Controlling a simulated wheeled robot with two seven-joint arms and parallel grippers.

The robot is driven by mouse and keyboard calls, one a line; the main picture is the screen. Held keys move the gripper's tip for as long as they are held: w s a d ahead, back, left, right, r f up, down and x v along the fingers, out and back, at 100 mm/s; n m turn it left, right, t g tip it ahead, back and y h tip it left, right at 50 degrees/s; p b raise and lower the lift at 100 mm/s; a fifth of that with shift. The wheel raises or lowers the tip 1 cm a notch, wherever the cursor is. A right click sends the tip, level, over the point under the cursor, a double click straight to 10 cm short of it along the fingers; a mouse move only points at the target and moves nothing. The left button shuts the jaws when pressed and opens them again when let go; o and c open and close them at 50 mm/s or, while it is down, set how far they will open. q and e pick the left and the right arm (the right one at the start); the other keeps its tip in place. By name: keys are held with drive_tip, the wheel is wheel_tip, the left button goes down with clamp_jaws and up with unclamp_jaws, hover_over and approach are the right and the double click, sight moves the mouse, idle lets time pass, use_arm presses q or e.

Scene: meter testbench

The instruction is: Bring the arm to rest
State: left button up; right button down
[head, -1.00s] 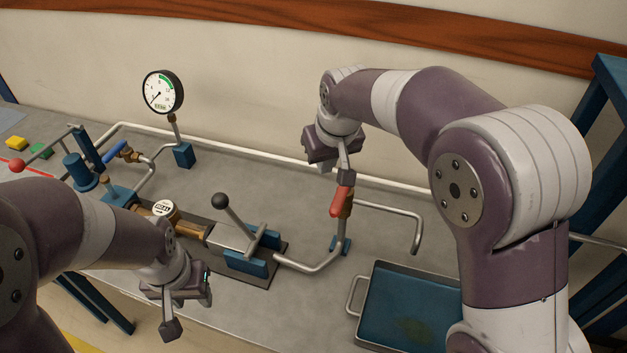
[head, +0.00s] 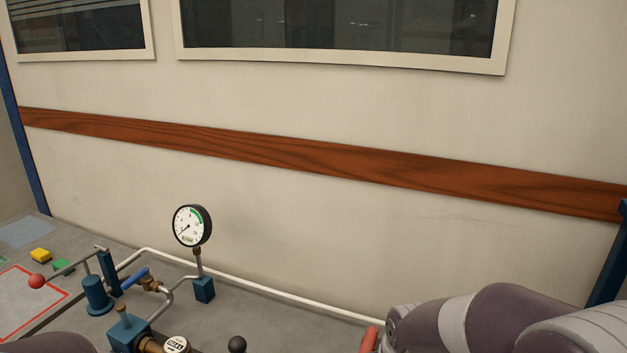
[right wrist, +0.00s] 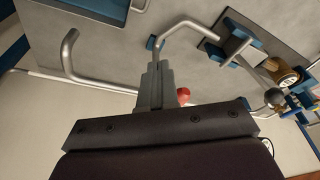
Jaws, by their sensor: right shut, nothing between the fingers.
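My right gripper (right wrist: 155,85) shows in the right wrist view with its fingers shut together and nothing between them. A red valve handle (right wrist: 183,96) shows just beside the fingers, partly hidden behind my gripper; whether they touch I cannot tell. In the head view, my right arm (head: 490,318) comes in at the bottom right, and its gripper is below the picture. The tip of the red handle (head: 370,338) shows at its left. Only a sliver of my left arm (head: 45,344) shows at the bottom left; its gripper is out of view.
A pressure gauge (head: 192,226) stands on its blue block at the back of the bench. A blue-handled valve (head: 136,279), a red ball lever (head: 37,281) and a black knob (head: 237,344) stand nearby. The blue tray (right wrist: 100,8) shows in the right wrist view. The wall is behind.

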drive_tip(key=s+d+f+m, duration=0.1)
drive_tip(key=s+d+f, duration=0.1)
drive_tip(key=s, duration=0.3)
drive_tip(key=s+d+f+g, duration=0.1)
drive_tip(key=s+d+f, duration=0.1)
drive_tip(key=s, duration=0.3)
drive_tip(key=shift+d+f+m+b, duration=0.35)
drive_tip(key=shift+d+f+m, duration=0.05)
drive_tip(key=shift+d, duration=0.4)
drive_tip(key=shift+s+d, duration=0.1)
drive_tip(key=shift+s, duration=0.1)
